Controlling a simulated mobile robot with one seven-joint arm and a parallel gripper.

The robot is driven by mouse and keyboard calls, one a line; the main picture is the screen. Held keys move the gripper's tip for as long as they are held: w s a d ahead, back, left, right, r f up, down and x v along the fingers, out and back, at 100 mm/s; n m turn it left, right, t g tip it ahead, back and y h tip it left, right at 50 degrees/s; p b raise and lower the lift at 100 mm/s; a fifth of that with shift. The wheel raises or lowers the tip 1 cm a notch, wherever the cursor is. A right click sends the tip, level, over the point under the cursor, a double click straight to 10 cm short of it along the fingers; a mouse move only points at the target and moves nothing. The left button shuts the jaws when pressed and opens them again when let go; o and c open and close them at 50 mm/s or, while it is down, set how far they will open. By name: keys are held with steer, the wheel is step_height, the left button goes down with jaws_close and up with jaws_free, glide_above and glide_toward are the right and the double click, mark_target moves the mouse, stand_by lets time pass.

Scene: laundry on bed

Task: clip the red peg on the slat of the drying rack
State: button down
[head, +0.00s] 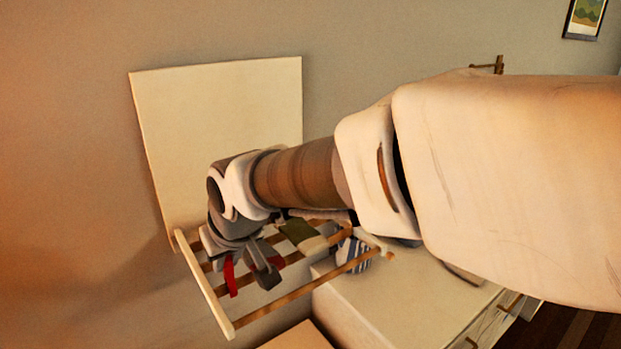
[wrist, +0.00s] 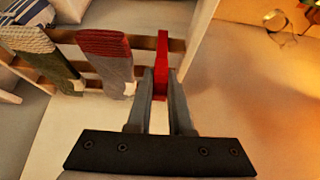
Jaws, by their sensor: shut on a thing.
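The red peg (wrist: 162,50) stands out from between the two grey fingers of my gripper (wrist: 160,88) in the wrist view, which are shut on it. In the head view the red peg (head: 231,278) shows beside my gripper (head: 248,264), over the near left part of the drying rack (head: 204,285). The rack has a pale side rail and several brown slats (head: 290,296). In the wrist view the peg's far end overlaps a slat (wrist: 66,38) near the side rail. I cannot tell whether it touches or straddles the slat.
A red-and-grey sock (wrist: 106,62) and a green-and-grey sock (wrist: 42,58) hang over slats left of the peg in the wrist view. A pale panel (head: 220,120) stands behind the rack. A pale cabinet (head: 400,300) is at its right.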

steer(key=shift+f+b, duration=0.65)
steer(key=shift+f, duration=0.2)
steer(key=c, duration=0.7)
jaws_free()
steer(key=shift+c, duration=0.2)
steer(key=v, duration=1.7)
steer(key=shift+r+p, duration=0.3)
steer(key=shift+p, duration=0.05)
